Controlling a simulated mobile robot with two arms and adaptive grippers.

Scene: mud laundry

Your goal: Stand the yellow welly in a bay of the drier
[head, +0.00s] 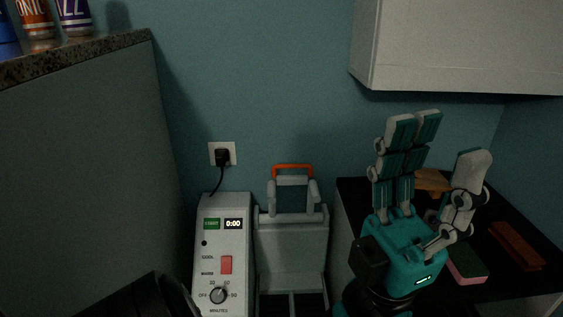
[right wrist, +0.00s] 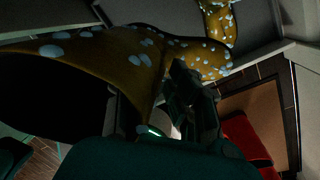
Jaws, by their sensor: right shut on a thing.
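The yellow welly (right wrist: 120,60), with pale spots, fills the upper part of the right wrist view. Its dark open top faces left and its narrower part runs to the upper right. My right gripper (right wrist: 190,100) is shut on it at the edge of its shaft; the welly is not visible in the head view. The drier (head: 223,250) stands low by the wall, with a switch, a dial and a display reading 0:00. Dark bay openings (head: 290,302) show partly at the bottom edge beside it. My left gripper (head: 440,150) is open and empty, fingers up, to the right.
A grey frame with an orange handle (head: 293,167) rises behind the bays. A black worktop (head: 510,280) at the right holds a green-and-pink sponge (head: 468,264) and a brown brush (head: 516,246). A white cupboard (head: 460,45) hangs above. A tall counter (head: 80,170) stands left.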

